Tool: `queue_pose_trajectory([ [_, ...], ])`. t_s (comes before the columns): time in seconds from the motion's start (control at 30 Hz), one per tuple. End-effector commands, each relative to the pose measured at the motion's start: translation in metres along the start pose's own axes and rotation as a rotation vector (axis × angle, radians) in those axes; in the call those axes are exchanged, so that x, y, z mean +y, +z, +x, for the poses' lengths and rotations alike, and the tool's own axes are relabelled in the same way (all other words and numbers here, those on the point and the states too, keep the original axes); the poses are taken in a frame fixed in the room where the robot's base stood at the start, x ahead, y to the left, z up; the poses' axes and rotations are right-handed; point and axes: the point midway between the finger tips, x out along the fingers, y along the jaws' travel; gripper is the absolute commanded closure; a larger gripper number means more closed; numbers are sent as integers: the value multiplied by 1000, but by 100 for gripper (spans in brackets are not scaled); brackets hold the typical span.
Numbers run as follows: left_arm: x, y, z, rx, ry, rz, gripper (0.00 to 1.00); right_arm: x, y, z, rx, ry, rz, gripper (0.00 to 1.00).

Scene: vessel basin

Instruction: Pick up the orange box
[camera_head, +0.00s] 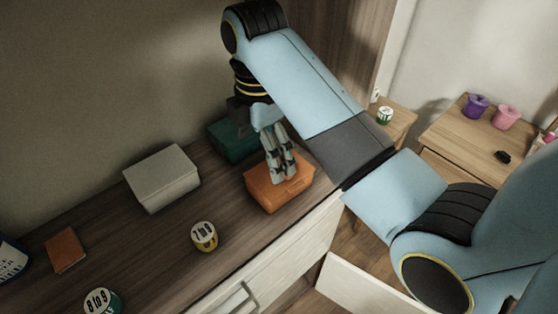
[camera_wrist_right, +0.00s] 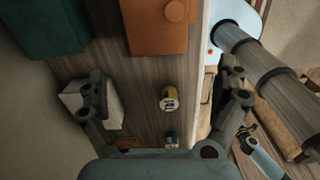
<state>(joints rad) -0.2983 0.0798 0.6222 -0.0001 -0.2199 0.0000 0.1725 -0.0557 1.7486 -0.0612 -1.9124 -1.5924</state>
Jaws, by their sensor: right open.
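The orange box (camera_head: 265,194) lies on the wooden counter, right of the middle in the head view. It also shows at the top of the right wrist view (camera_wrist_right: 155,28), cut off by the picture edge. My right gripper (camera_head: 281,177) is over the box in the head view, with its fingers pointing down. In the wrist view its two fingers (camera_wrist_right: 166,95) stand wide apart, with nothing between them but counter and small items further off. Whether the fingertips touch the box, I cannot tell.
A dark green box (camera_head: 228,143) stands just behind the orange one. A white box (camera_head: 162,178), a yellow-rimmed tin (camera_head: 204,236), a green tin (camera_head: 102,301) and a brown flat item (camera_head: 65,250) are on the counter. An open drawer (camera_head: 350,290) juts out below.

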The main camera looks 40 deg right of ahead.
Motion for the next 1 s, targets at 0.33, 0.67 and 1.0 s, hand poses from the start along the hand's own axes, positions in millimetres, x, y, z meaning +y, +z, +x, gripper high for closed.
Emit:
queue_pose_trajectory([
  [0.33, -1, 2, -4, -3, -1, 0, 60, 3, -2, 45, 3, -12, -49, 0],
  [0.67, -2, 1, -14, -4, -1, 0, 60, 4, -3, 82, 3, -13, -48, 0],
  [1.0, -2, 1, -16, -4, -1, 0, 60, 5, -3, 105, 3, -8, -47, 0],
])
